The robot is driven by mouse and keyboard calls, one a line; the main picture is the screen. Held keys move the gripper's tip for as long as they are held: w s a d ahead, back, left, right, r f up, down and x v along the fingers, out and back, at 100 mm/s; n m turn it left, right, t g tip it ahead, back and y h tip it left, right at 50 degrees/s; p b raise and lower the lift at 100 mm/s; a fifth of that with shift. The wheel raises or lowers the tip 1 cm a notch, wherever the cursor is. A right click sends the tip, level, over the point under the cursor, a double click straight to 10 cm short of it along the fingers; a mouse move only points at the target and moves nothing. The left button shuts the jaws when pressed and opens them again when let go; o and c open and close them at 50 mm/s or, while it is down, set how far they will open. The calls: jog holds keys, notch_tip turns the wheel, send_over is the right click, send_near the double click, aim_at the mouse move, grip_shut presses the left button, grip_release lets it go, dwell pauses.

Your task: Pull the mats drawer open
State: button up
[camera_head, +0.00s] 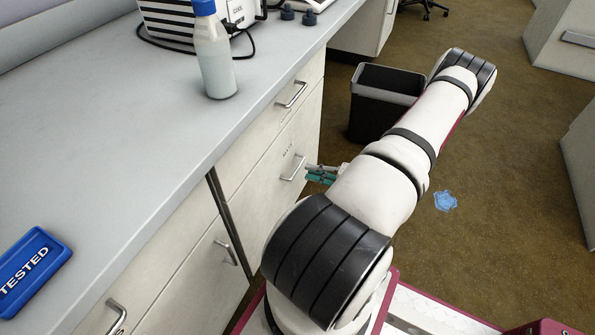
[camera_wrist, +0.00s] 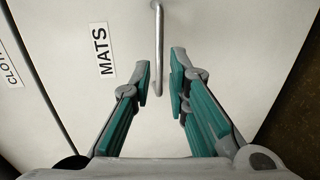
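The mats drawer (camera_wrist: 90,110) is a pale cabinet front with a "MATS" label (camera_wrist: 107,52) in the wrist view. It looks shut and flush with the cabinet. Its thin metal bar handle (camera_wrist: 156,35) stands to the right of the label. My gripper (camera_wrist: 161,75) has teal-padded fingers and is open, with one finger on each side of the handle's near end. I see a gap beside the bar and cannot tell whether either finger touches it. In the head view, my gripper (camera_head: 312,174) is just right of the drawer handle (camera_head: 293,167).
Another drawer front with its handle (camera_head: 292,94) is above. The counter (camera_head: 110,160) holds a blue-capped bottle (camera_head: 214,55) and a blue "TESTED" tray (camera_head: 32,268). A black bin (camera_head: 378,98) stands on the floor beyond my arm. A blue piece (camera_head: 445,201) lies on the open brown floor.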

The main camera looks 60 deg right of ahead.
aim_at(298, 167)
jog(key=b+x, duration=0.1)
jog(key=x, duration=0.5)
jog(key=shift+s, duration=0.1)
grip_shut()
